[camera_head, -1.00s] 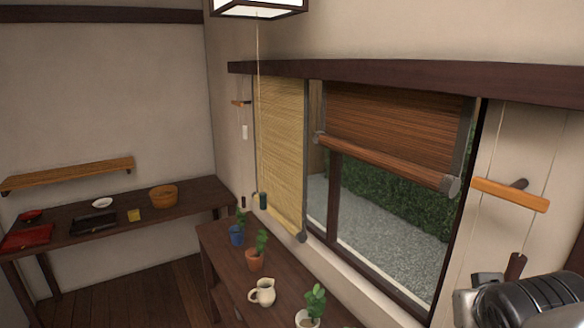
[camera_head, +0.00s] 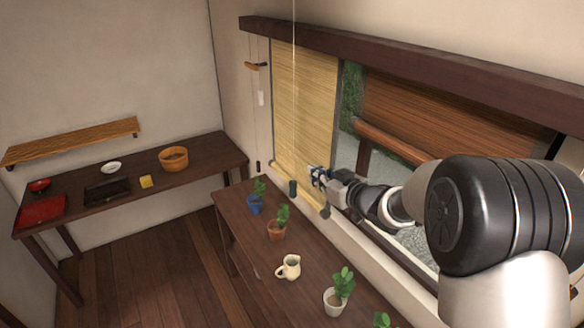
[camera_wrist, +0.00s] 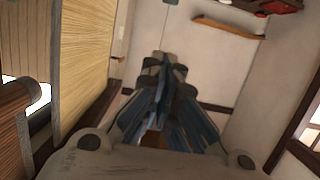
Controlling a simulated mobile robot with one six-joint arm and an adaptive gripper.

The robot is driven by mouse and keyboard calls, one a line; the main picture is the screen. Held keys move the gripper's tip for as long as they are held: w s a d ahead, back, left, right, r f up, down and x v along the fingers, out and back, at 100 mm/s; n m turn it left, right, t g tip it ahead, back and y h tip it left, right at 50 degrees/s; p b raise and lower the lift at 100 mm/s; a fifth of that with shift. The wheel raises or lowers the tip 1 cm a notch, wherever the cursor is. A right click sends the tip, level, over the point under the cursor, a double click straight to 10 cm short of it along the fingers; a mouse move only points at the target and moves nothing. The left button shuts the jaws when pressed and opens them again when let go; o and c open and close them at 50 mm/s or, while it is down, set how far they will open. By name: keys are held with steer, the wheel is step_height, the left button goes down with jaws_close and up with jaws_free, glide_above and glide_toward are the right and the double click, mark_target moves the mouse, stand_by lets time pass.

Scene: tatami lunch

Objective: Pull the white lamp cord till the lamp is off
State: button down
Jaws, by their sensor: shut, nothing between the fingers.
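The thin pale lamp cord (camera_head: 294,90) hangs straight down from the top edge in the head view. Its lower part runs close to a dark cylinder (camera_head: 292,187), and I cannot tell whether they touch. My gripper (camera_head: 316,178) is shut and empty, just right of the cord. In the wrist view my gripper's fingers (camera_wrist: 160,75) point up the picture. The lamp is out of view.
A tan blind (camera_head: 303,95) and a brown blind (camera_head: 440,115) hang at the window behind my arm. A white tassel (camera_head: 261,98) hangs on the wall to the left. Plants and a cream jug (camera_head: 289,267) stand on the table (camera_head: 245,218) below my gripper.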

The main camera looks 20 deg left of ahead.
steer(key=shift+s, duration=0.1)
glide_above(295, 187)
step_height(295, 187, down, 5)
steer(key=shift+s+d+f, duration=0.2)
steer(key=shift+f, duration=0.2)
steer(key=shift+s+d+f, duration=0.15)
steer(key=shift+d+f, duration=0.05)
steer(key=shift+f, duration=0.15)
step_height(295, 187, down, 4)
steer(key=shift+f+b, duration=0.15)
steer(key=shift+b, duration=1)
